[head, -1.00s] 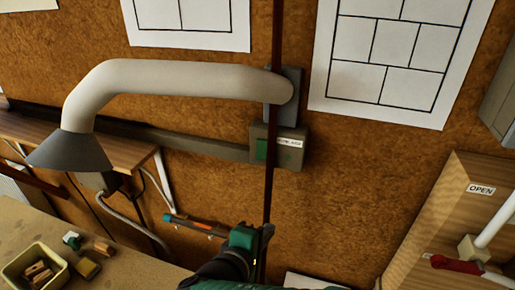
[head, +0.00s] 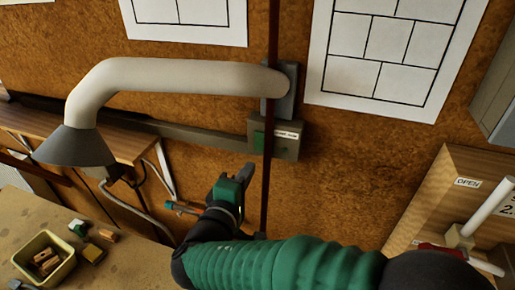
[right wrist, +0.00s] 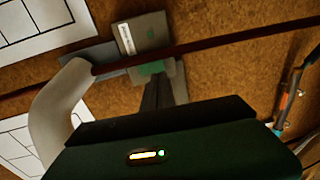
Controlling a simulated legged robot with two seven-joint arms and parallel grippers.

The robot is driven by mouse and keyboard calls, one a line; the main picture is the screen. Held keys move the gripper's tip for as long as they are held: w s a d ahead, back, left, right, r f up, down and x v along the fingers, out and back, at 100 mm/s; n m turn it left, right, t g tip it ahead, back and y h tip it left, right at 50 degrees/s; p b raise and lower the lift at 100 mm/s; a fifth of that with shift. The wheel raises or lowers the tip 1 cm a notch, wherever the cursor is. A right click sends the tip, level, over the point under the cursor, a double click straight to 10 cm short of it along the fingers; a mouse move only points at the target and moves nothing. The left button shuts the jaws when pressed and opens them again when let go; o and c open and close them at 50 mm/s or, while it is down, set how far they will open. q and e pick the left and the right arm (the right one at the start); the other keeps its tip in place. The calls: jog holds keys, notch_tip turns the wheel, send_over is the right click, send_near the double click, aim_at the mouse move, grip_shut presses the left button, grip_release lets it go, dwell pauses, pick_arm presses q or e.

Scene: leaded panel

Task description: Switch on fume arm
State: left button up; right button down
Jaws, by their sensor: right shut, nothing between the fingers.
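The fume arm (head: 175,76) is a pale bent pipe along the wall, with a grey cone hood (head: 74,146) at its left end. Below its wall mount is a grey switch box (head: 286,146) with a white label and a green button (head: 259,141). The box also shows in the right wrist view (right wrist: 140,34), with its green button (right wrist: 151,68) just beyond the fingertips. My right gripper (head: 248,168) is shut and empty, below and left of the box. Its dark fingers (right wrist: 158,88) point at the box; contact cannot be told. My left gripper is not in view.
A dark red upright bar (head: 268,195) crosses in front of the box, close to my right gripper. A bench (head: 130,262) with a yellow bin (head: 45,258) lies lower left. A wooden cabinet (head: 440,200) with an OPEN label stands right.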

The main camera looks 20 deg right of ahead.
aim_at(260, 149)
jog(key=p+x, duration=0.3)
jog(key=x, duration=0.3)
jog(key=shift+w+a, duration=0.1)
jog(key=shift+w, duration=0.25)
jog(key=shift+w+d+f, duration=0.15)
jog(key=shift+w+d, duration=0.15)
jog(key=shift+w, duration=0.15)
jog(key=shift+s+d, duration=0.1)
jog(key=shift+d, duration=0.05)
